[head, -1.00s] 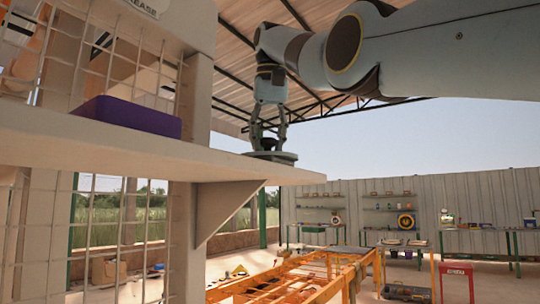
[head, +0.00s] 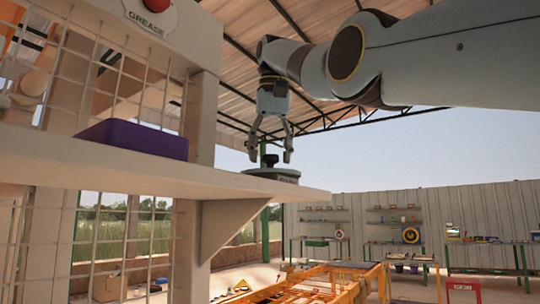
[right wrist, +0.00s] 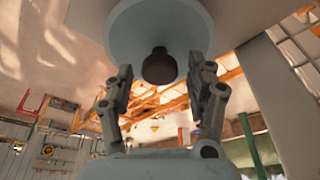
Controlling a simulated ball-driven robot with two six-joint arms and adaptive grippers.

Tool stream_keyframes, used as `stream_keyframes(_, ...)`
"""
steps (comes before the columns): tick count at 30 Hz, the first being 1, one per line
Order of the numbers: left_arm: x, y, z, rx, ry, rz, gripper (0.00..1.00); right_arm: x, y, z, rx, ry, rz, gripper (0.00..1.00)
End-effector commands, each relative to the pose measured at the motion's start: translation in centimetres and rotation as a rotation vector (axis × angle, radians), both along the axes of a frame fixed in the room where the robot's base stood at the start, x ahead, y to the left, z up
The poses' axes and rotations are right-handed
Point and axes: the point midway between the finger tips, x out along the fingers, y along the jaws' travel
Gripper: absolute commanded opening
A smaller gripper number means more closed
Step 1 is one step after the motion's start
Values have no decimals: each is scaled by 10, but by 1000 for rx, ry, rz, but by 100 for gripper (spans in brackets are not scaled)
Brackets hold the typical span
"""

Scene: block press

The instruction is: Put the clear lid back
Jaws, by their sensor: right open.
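The lid (head: 271,173) is a round disc with a dark knob on top, lying flat near the outer end of the pale shelf. In the right wrist view the lid (right wrist: 188,25) looks pale and the dark knob (right wrist: 159,66) stands at its middle. My right gripper (head: 270,156) points down just above the lid with its fingers apart, one to each side of the knob. In the right wrist view the right gripper (right wrist: 161,80) is open and nothing is held between its fingers. What lies under the lid is hidden. My left gripper is not in view.
The pale shelf (head: 110,170) carries a purple box (head: 132,139) left of the lid. Wire mesh and a post stand behind it. A red button (head: 157,5) sits on the panel marked GREASE. An orange frame (head: 310,285) and workbenches stand beyond. Air right of the shelf is free.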

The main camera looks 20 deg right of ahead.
Motion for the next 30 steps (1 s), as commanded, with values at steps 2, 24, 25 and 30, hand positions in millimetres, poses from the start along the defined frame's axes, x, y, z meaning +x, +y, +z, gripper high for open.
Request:
stream_keyframes(2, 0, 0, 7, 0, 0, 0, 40, -5, 1, 21, 0, -4, 0, 56)
stream_keyframes(24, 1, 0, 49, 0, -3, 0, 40, -30, 4, 106, 1, -3, 0, 56)
stream_keyframes(25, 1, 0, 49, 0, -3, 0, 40, -30, 4, 106, 1, -3, 0, 56)
stream_keyframes(30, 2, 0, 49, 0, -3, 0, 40, -30, 4, 106, 1, -3, 0, 56)
